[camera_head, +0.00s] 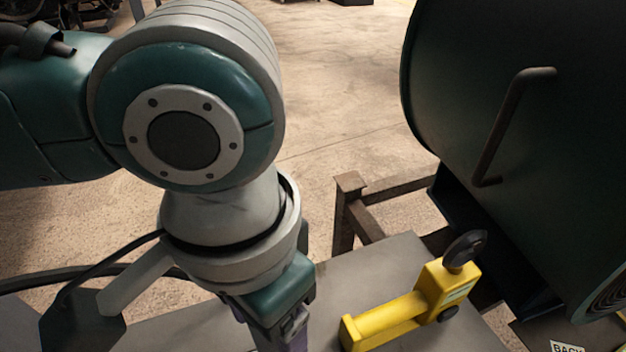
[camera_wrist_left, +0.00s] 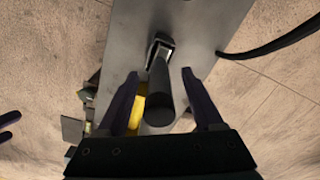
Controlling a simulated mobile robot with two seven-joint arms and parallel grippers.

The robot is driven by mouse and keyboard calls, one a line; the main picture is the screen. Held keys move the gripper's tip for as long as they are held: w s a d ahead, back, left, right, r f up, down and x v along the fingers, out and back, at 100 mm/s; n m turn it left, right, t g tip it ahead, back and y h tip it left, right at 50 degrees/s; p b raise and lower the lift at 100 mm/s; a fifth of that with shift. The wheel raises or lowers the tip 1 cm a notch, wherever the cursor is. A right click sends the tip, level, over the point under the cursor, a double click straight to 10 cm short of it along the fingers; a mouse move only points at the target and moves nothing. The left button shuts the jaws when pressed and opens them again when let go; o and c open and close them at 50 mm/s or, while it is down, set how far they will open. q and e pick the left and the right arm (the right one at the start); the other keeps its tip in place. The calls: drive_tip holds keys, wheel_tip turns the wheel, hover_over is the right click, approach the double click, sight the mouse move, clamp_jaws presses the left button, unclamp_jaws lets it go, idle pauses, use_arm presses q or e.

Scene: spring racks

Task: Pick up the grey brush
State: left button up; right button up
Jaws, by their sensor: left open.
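A dark grey cylinder with a pale metal-edged end, which looks like the grey brush (camera_wrist_left: 160,82), lies over the grey table top in the left wrist view. My left gripper (camera_wrist_left: 160,74) is open, with one purple finger on each side of the brush. I see a gap on both sides; I cannot tell how far the fingertips are above it. In the head view my left arm hides the brush, and only part of the purple gripper (camera_head: 270,335) shows at the bottom. A dark two-pronged shape at the left edge of the wrist view may be my right gripper.
A yellow tool (camera_head: 398,312) with a black knob lies on the grey table (camera_head: 375,268), right of my left gripper. A large dark green drum (camera_head: 510,130) with a bar handle stands at the right. A black cable (camera_wrist_left: 270,45) crosses the table's edge.

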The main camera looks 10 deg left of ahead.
use_arm(q)
clamp_jaws()
idle(0.4)
drive_tip(key=shift+r, duration=0.15)
